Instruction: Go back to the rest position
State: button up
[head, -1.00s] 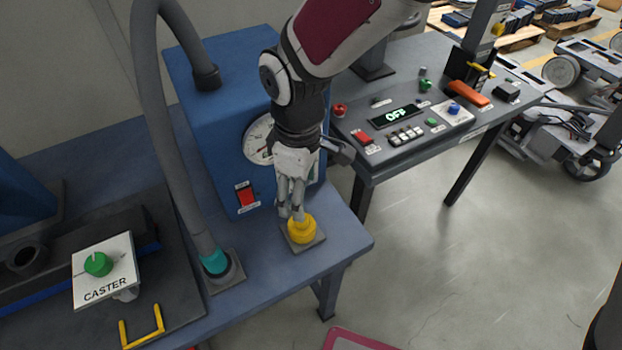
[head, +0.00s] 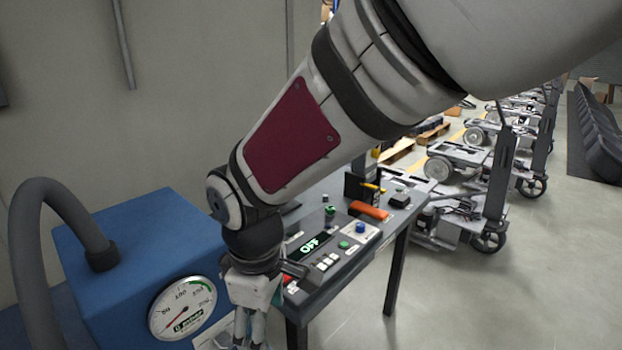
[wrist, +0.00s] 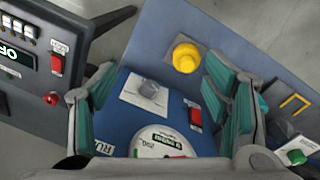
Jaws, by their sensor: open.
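My gripper (head: 250,335) is in the lower middle of the head view, in front of the blue box with the round gauge (head: 183,308). Its fingertips are cut off by the bottom edge there. In the wrist view my gripper (wrist: 165,100) has its two teal-padded fingers spread wide with nothing between them. Below it in that view are the blue box, its gauge (wrist: 160,143) and a grey knob on a white plate (wrist: 150,90).
A control bench with an OFF display (head: 312,243) stands right of my gripper. A grey hose (head: 38,250) arches at the left of the blue box (head: 140,245). Wheeled chassis (head: 465,165) stand in rows at the right. The floor (head: 530,270) at lower right is clear.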

jog(key=s+d+r+m+t, duration=0.15)
jog(key=d+r+m, duration=0.35)
jog(key=d, duration=0.5)
jog(key=s+d+r+m+t, duration=0.1)
jog(key=s+d+r+m, duration=0.35)
jog(key=d, duration=0.65)
jog(key=s+d+r+m+t, duration=0.1)
jog(key=s+d+r+m, duration=0.1)
jog(key=s+d+m, duration=0.3)
jog(key=shift+s+d+m, duration=0.15)
jog(key=shift+d+m, duration=0.2)
jog(key=shift+d, duration=0.25)
